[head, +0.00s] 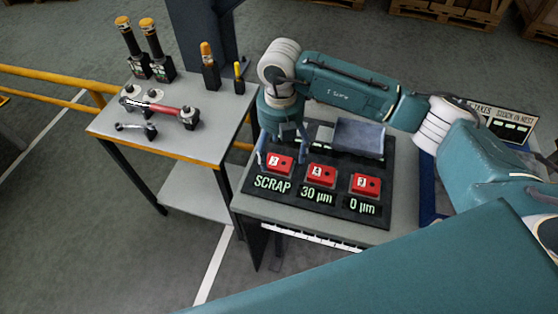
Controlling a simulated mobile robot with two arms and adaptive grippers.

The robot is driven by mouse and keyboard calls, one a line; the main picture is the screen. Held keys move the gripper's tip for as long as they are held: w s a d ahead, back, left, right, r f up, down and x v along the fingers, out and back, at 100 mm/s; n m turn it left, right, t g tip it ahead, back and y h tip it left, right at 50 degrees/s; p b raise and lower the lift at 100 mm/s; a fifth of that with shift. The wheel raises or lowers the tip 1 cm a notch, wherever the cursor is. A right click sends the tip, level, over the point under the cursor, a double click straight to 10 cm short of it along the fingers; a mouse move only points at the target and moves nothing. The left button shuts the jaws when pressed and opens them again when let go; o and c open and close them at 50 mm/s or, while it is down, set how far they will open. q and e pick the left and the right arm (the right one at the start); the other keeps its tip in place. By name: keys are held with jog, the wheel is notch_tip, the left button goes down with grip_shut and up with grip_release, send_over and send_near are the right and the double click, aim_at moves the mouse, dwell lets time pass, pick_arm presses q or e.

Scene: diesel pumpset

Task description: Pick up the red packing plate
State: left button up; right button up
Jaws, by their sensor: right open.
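Three red plates lie in a row on a dark labelled board (285,202). The left red plate (279,166) is above the word SCRAP, the middle red plate (321,176) is above "30 µm", and the right red plate (366,186) is above "0 µm". My right gripper (282,152) points down at the left red plate, with its fingers apart and nothing visibly held. One finger shows by the plate's left side, the other near its back right. I cannot tell whether they touch it. My left gripper is not in view.
A side table (204,125) at left holds a red-handled torque wrench (160,107), a small spanner (134,127) and several upright yellow-topped tools. A yellow rail (50,75) runs behind it.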

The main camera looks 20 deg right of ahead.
aim_at(279, 162)
jog(key=f, duration=0.2)
jog(key=f+p, duration=0.1)
jog(key=shift+w+a+f, duration=0.1)
jog(key=shift+a+f, duration=0.1)
jog(key=shift+f, duration=0.2)
jog(key=shift+c, duration=1.3)
jog(key=c, duration=0.9)
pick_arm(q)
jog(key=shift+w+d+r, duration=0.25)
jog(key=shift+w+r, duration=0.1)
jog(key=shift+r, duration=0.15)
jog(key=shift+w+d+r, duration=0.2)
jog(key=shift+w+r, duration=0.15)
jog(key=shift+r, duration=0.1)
pick_arm(e)
jog(key=shift+w, duration=0.1)
jog(key=c, duration=0.7)
jog(key=shift+r, duration=0.5)
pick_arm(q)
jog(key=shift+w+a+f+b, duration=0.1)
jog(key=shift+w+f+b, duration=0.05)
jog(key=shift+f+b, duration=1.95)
pick_arm(e)
jog(key=shift+r, duration=9.55)
